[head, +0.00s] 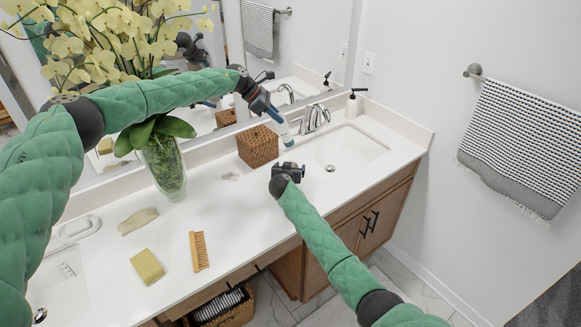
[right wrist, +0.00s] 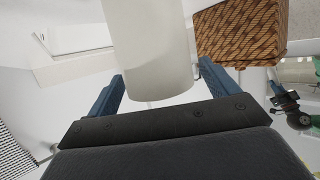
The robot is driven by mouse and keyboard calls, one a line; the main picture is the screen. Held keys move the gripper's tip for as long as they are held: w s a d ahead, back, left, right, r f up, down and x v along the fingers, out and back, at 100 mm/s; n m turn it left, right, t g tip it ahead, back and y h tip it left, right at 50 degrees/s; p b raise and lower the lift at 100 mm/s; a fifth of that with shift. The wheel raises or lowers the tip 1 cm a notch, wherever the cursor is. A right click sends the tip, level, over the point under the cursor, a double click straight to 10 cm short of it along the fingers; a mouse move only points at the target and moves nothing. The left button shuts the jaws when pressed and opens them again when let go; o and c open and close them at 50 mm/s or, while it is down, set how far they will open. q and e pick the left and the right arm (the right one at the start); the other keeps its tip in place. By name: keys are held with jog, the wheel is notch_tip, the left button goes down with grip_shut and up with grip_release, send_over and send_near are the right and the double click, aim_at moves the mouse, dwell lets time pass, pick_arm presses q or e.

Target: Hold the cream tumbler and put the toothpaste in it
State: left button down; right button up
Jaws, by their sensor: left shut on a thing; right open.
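My left gripper (head: 272,112) is shut on the toothpaste (head: 284,130), a white tube with blue parts. It holds the tube tilted, lower end down, above the counter beside the sink. My right gripper (head: 289,168) is low over the counter, just below the tube in the head view. In the right wrist view its blue fingers (right wrist: 160,90) are open, with the pale cream tumbler (right wrist: 150,50) between them. Contact with the tumbler cannot be told. I cannot pick out the tumbler in the head view; my right gripper may hide it.
A woven basket (head: 258,146) stands left of the tube, near the mirror. The sink (head: 345,147), faucet (head: 315,117) and soap dispenser (head: 352,104) are to the right.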

jog(key=shift+x, duration=1.05)
jog(key=c, duration=1.2)
pick_arm(q)
notch_tip(320, 180, down, 13)
dwell(0.6)
jog(key=c, duration=1.4)
grip_release()
jog(key=shift+o, duration=0.2)
